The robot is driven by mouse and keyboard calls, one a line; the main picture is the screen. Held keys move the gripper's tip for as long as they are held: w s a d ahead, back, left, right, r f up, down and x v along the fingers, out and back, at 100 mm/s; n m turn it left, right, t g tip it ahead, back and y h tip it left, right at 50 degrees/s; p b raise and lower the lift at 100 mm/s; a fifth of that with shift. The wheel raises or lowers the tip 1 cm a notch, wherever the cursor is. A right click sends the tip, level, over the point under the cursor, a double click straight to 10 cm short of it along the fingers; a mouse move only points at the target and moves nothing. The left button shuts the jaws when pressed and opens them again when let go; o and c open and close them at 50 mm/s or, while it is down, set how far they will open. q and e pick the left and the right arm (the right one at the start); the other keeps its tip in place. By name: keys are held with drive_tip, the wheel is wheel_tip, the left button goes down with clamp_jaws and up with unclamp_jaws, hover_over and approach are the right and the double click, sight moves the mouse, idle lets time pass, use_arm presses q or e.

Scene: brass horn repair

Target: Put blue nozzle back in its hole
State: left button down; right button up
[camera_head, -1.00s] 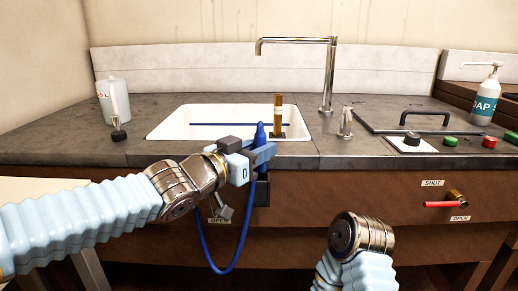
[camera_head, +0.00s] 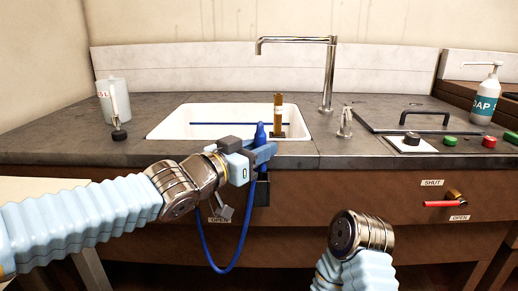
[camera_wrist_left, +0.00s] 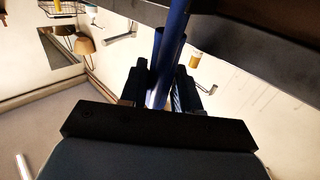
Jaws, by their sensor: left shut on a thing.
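The blue nozzle (camera_head: 261,131) stands upright at the front edge of the counter, its tip above the fingers. A blue hose (camera_head: 228,268) hangs from it in a loop. My left gripper (camera_head: 262,154) is shut on the nozzle. In the left wrist view the blue nozzle body (camera_wrist_left: 168,60) runs between the two dark fingers of my left gripper (camera_wrist_left: 163,90). A dark holder (camera_head: 262,192) shows on the cabinet front just below the gripper. Its hole is hidden, so I cannot tell whether the nozzle is in it. My right wrist shows at bottom centre, but its gripper does not.
Behind the nozzle is a white sink (camera_head: 172,126) with a brass-coloured tube (camera_head: 278,112) at its front right. A tall tap (camera_head: 328,75) stands behind. A red-handled valve (camera_head: 440,205) is on the cabinet front.

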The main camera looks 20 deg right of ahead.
use_arm(q)
drive_tip(key=shift+f+b, duration=0.85)
drive_tip(key=shift+f, duration=0.25)
drive_tip(key=c, duration=0.8)
unclamp_jaws()
drive_tip(key=shift+o, duration=0.3)
drive_tip(key=shift+a+f, duration=0.1)
drive_tip(key=shift+a, duration=0.2)
drive_tip(key=p+v, duration=0.3)
drive_tip(key=v, duration=1)
drive_tip(key=shift+s, duration=0.4)
